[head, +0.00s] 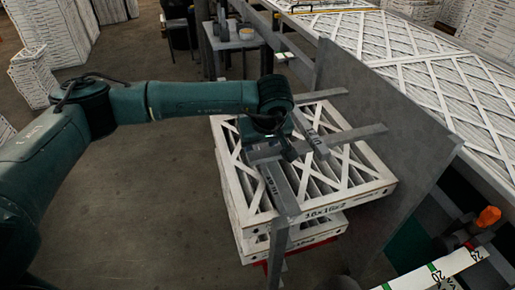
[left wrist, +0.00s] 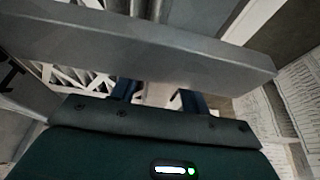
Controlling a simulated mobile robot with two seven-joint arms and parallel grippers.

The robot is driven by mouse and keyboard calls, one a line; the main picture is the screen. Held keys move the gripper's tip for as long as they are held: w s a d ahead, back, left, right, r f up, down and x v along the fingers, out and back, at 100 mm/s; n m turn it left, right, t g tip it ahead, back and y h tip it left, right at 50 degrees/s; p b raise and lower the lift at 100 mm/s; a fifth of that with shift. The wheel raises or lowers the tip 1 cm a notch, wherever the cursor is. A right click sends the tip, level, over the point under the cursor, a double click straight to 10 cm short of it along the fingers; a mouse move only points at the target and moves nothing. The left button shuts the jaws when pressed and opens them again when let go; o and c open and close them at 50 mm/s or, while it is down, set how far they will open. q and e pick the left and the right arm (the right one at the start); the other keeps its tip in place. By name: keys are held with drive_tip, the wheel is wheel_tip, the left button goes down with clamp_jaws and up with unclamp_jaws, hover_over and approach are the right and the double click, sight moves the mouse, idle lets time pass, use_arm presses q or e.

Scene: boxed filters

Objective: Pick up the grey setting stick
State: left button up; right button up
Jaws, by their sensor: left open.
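Several grey bars cross above a stack of white-framed pleated filters (head: 346,192). One short grey bar with dark lettering (head: 311,137) slants beside my left gripper (head: 284,150); I cannot tell for certain which bar is the setting stick. In the left wrist view a plain grey bar (left wrist: 150,45) spans the picture close in front of the camera. The two dark fingers of my left gripper (left wrist: 158,97) stand apart beyond it, with nothing seen held between them. The fingertips are partly hidden by the bar. My right gripper is not in view.
An upright grey panel (head: 390,135) stands right of the stack. A grey post (head: 278,245) rises in front of it. A long bed of filters (head: 440,80) lies beyond the panel. A small table (head: 232,38) stands behind.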

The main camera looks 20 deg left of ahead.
sight(259, 148)
use_arm(q)
drive_tip(key=shift+x, duration=1.8)
drive_tip(key=shift+w, duration=0.1)
clamp_jaws()
drive_tip(key=shift+r, duration=0.1)
